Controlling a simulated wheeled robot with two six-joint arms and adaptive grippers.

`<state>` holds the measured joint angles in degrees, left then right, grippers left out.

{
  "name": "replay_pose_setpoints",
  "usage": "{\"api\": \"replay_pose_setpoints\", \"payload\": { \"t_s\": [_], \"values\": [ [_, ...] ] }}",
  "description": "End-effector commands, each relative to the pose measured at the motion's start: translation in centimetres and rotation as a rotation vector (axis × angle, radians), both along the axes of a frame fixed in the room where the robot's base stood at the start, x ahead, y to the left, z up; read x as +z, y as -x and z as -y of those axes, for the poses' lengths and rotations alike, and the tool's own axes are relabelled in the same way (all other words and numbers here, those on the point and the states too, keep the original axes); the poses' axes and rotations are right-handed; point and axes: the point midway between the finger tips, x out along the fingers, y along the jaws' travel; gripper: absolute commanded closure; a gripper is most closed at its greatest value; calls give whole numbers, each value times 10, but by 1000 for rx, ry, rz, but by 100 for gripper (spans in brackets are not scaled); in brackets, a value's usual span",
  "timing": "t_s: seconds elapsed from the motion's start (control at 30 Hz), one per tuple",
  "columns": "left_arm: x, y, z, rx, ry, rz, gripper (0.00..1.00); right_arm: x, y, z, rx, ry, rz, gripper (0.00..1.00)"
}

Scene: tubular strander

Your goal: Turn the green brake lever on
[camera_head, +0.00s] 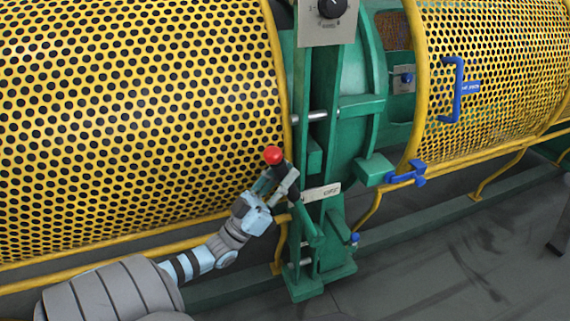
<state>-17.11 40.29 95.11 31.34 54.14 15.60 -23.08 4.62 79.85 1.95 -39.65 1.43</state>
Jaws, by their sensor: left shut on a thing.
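The green brake lever (309,227) leans up and to the left from the foot of the green machine frame, with a red ball knob (273,155) at its top. My left gripper (281,182) comes in from the lower left and is shut on the lever just below the knob. The fingers hide part of the lever's upper shaft. A pale label plate (322,192) with the word OFF is on the frame, to the right of the gripper. My right gripper is not in view.
A yellow perforated guard (130,110) fills the left, close to my gripper. Another yellow guard (500,80) with a blue handle (457,90) is at the right. A control box with a dial (328,22) sits above. Grey floor (450,260) is open at lower right.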

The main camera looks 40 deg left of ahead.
Motion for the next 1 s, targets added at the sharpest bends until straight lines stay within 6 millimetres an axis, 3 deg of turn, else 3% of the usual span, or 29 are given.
{"api": "replay_pose_setpoints", "payload": {
  "t_s": [0.03, 0.07, 0.17, 0.57, 1.0],
  "values": [
    [-6, 1, 0, 3, -4, -12, 100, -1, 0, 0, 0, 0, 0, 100],
    [-6, 1, 0, 3, -4, -12, 70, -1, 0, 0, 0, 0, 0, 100],
    [-5, 1, 0, 3, -4, -11, 54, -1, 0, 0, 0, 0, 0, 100],
    [-10, 6, 0, -1, -2, -10, 54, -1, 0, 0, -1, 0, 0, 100],
    [-76, 85, -17, 1, -2, -10, 54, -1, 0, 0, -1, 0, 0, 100]
  ]
}}
